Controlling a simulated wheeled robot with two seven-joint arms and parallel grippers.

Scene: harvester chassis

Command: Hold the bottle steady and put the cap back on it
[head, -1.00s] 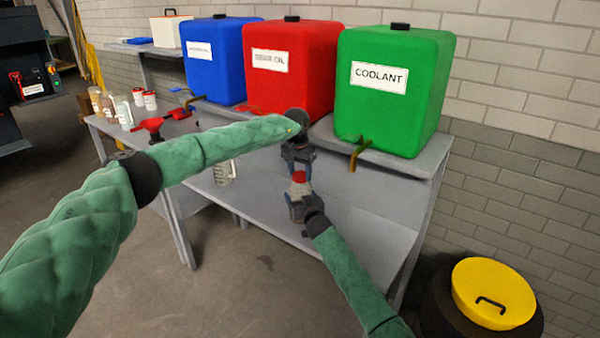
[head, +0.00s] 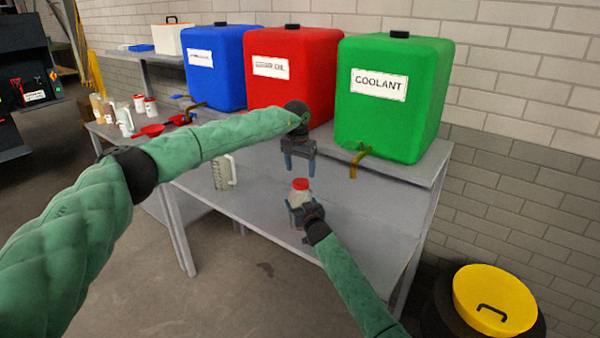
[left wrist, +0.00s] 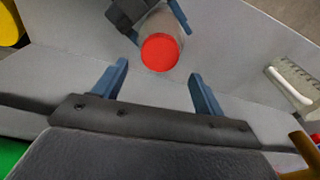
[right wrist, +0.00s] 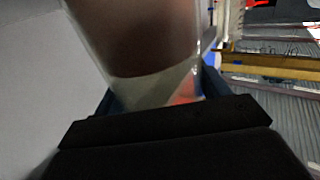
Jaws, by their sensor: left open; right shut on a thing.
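The clear bottle (head: 299,198) stands upright at the lower shelf of the bench, with the red cap (head: 300,184) on its top. My right gripper (head: 302,210) is shut around the bottle's body, which fills much of the right wrist view (right wrist: 145,55). My left gripper (head: 299,169) is open and empty, pointing down just above the cap with a gap between. In the left wrist view the cap (left wrist: 160,52) shows beyond and between the open fingers. Whether the cap is fully tightened, and whether the bottle's base touches the shelf, I cannot tell.
Blue (head: 216,70), red (head: 292,75) and green coolant tanks (head: 393,100) stand on the upper shelf; the green one's tap (head: 357,160) juts out near my left gripper.

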